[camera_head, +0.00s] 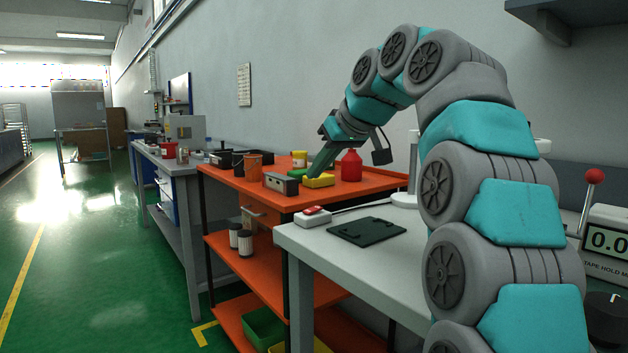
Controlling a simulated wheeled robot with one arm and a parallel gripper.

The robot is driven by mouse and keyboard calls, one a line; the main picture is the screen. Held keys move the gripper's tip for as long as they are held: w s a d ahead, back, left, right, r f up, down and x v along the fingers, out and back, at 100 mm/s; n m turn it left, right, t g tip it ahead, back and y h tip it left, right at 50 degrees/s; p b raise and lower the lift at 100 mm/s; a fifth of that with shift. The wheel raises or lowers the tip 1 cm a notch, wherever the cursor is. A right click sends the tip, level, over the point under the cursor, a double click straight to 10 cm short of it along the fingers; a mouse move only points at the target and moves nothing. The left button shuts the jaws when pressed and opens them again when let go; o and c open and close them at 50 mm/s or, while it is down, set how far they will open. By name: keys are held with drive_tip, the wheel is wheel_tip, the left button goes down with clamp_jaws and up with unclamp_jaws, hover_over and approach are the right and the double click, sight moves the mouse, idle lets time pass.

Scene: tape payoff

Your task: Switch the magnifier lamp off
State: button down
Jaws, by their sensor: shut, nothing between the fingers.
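A white post (413,165) rises from a white base (405,199) on the light grey bench. It looks like part of the magnifier lamp. A white piece (543,146) showing to the right of my arm may be its head. My arm hides most of the lamp, and I cannot tell whether it is lit. A small white box with a red rocker switch (316,211) on top sits at the bench's left corner. My gripper (311,174) is shut and empty, pointing down over the orange cart, beyond the switch box and apart from it.
A dark green mat (366,231) lies beside the switch box. A tape hold meter (606,238) stands at right.

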drive_tip(key=v, duration=0.6)
drive_tip(key=shift+s+a+p, duration=0.2)
drive_tip(key=shift+s+p, duration=0.15)
drive_tip(key=shift+s, duration=0.15)
drive_tip(key=shift+r, duration=0.15)
